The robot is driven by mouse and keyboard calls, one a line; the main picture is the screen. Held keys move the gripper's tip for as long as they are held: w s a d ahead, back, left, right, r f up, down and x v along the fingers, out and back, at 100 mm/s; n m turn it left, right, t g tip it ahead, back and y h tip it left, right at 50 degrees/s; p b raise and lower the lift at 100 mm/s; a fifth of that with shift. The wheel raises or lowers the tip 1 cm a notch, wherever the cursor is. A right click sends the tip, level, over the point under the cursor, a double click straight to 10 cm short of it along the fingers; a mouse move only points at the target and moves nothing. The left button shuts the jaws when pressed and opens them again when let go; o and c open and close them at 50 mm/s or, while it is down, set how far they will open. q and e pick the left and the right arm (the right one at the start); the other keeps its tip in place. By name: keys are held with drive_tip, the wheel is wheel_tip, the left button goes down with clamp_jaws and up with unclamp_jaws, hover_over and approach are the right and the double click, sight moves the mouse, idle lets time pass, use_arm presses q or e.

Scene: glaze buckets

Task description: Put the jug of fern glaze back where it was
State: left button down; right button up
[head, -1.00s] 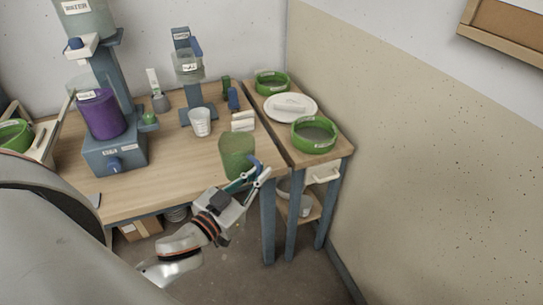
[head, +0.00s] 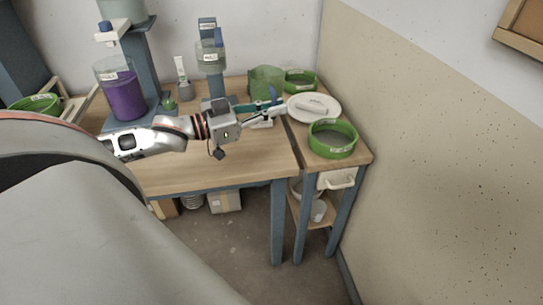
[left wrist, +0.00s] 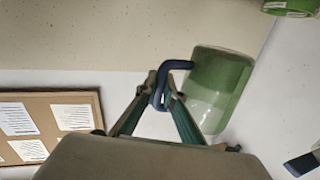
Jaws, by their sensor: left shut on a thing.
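The fern glaze jug (head: 266,81) is a green translucent vessel with a dark blue handle. It is at the back right of the worktable in the head view. My left gripper (head: 275,104) is shut on the handle, in front of the jug. The left wrist view shows the jug (left wrist: 222,82) to the right of the fingers (left wrist: 162,95), with green glaze inside and the handle between the fingertips. I cannot tell whether the jug's base touches the table; the arm and gripper hide the area below it. My right gripper is not in view.
A dispenser stand with a purple container (head: 123,95) is at the left, and a second stand (head: 211,65) is behind my left arm. The side table at the right holds green-rimmed round pieces (head: 332,139) and a white plate (head: 314,108). The worktable's front (head: 220,170) is clear.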

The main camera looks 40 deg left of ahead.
use_arm(q)
drive_tip(key=shift+w+r+h, duration=0.15)
drive_tip(key=shift+w+r, duration=0.05)
drive_tip(key=shift+r, duration=0.25)
drive_tip(key=shift+w+r+h, duration=0.15)
drive_tip(key=shift+r, duration=0.3)
wheel_tip(320, 180, down, 20)
drive_tip(key=b, duration=0.6)
drive_tip(key=shift+r+b, duration=0.2)
drive_tip(key=shift+b, duration=0.2)
drive_tip(key=c, duration=2.2)
unclamp_jaws()
drive_tip(key=shift+f, duration=0.15)
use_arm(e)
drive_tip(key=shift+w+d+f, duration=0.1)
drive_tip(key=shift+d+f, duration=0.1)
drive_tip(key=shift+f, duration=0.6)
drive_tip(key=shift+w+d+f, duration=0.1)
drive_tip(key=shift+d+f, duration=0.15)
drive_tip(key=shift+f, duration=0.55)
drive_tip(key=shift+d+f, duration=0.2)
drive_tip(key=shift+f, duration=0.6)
use_arm(q)
drive_tip(key=shift+o, duration=0.2)
